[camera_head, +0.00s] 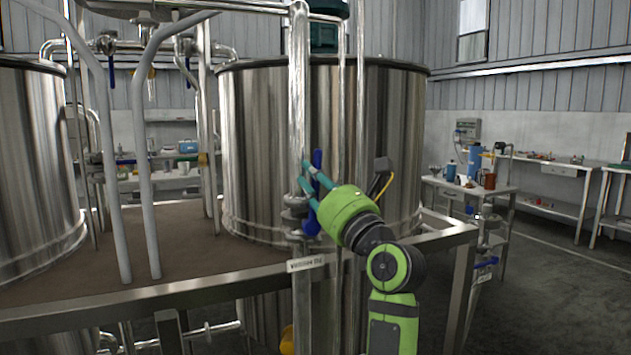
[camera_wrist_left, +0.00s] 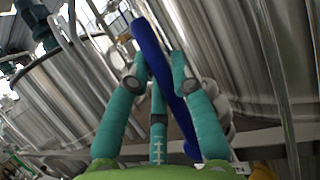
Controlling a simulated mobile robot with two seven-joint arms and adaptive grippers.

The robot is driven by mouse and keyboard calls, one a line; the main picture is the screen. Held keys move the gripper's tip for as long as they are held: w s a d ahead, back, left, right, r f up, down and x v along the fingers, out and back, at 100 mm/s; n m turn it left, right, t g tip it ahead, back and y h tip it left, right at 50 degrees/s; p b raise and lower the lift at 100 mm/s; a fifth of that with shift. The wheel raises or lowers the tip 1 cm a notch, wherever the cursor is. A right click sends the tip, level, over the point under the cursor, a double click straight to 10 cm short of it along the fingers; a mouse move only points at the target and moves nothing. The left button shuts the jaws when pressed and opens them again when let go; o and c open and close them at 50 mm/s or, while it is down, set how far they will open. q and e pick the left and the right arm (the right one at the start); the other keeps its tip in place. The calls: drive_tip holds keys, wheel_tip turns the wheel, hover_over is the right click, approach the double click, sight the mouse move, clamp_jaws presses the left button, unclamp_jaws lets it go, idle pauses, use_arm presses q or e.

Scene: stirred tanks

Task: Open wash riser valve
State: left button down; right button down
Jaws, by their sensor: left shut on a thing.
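The wash riser valve has a long blue lever handle (camera_head: 317,158) on a vertical steel pipe (camera_head: 299,100). The handle stands upright, about parallel to the pipe and close to its right side. A small label plate (camera_head: 306,264) with hard-to-read text sits below the valve. My left gripper (camera_head: 312,176), green with teal fingers, reaches the handle from the right and is shut on it. In the left wrist view the blue handle (camera_wrist_left: 148,42) runs between the teal fingers (camera_wrist_left: 157,70). The fingers hide part of the handle. My right gripper is not in view.
A large steel tank (camera_head: 260,130) stands close behind the pipe, and another tank (camera_head: 35,150) is at the left. A steel platform edge (camera_head: 150,298) runs below. Grey curved handrails (camera_head: 113,180) stand left. A side table (camera_head: 470,186) with bottles is at the right.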

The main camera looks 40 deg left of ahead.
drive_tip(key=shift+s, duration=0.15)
use_arm(q)
drive_tip(key=c, duration=1.2)
unclamp_jaws()
drive_tip(key=shift+c, duration=0.2)
drive_tip(key=shift+o, duration=1)
drive_tip(key=shift+d, duration=0.2)
drive_tip(key=v, duration=0.7)
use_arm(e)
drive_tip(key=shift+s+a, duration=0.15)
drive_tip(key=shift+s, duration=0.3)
use_arm(q)
drive_tip(key=shift+s+f, duration=0.15)
